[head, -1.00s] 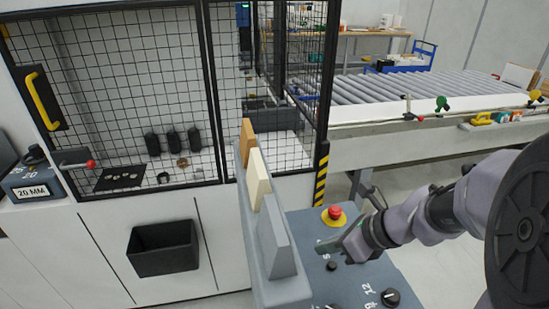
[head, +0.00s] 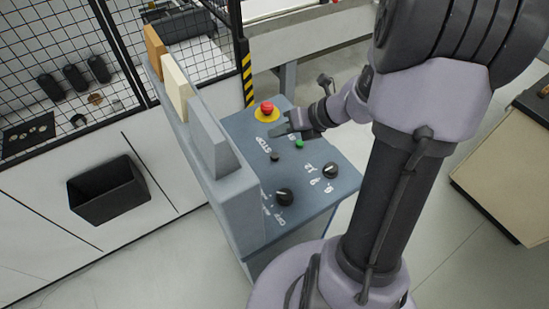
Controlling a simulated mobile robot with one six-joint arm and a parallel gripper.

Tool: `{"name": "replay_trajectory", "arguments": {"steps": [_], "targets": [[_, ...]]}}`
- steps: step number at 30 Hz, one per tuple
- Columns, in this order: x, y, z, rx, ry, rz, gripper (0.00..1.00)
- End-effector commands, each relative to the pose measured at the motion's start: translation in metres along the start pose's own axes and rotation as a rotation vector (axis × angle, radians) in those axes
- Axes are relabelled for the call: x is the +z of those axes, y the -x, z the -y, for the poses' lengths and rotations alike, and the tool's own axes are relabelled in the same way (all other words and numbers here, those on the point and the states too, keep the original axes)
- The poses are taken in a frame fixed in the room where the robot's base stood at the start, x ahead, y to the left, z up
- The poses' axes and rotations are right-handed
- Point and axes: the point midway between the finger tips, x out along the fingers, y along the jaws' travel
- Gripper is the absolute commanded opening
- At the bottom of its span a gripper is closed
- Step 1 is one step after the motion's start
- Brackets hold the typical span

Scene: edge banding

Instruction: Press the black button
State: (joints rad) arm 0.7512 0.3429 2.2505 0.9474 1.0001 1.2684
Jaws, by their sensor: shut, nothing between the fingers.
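A small black button (head: 275,156) stands on the blue-grey control panel (head: 322,208), beside the white STOP lettering. My gripper (head: 276,131) is shut and empty. In the picture it is just above the black button, over the panel between the red emergency stop (head: 267,107) and the button. It looks apart from the button, though its exact height is hard to tell. A green button (head: 299,143) is right of the black one, close under my gripper.
Two black rotary knobs (head: 284,197) and (head: 330,170) sit nearer the panel's front. A grey holder (head: 235,195) with upright orange, cream and grey boards lines the panel's left side. A mesh guard (head: 60,60) and black bin (head: 110,190) are left.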

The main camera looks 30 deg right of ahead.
Motion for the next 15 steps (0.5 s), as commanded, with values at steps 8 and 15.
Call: {"name": "replay_trajectory", "arguments": {"steps": [8,15], "targets": [[-0.025,-0.034,0.024,0.000,0.000,-0.001,0.00],[-0.033,-0.045,0.033,0.000,0.001,0.000,0.00]]}}
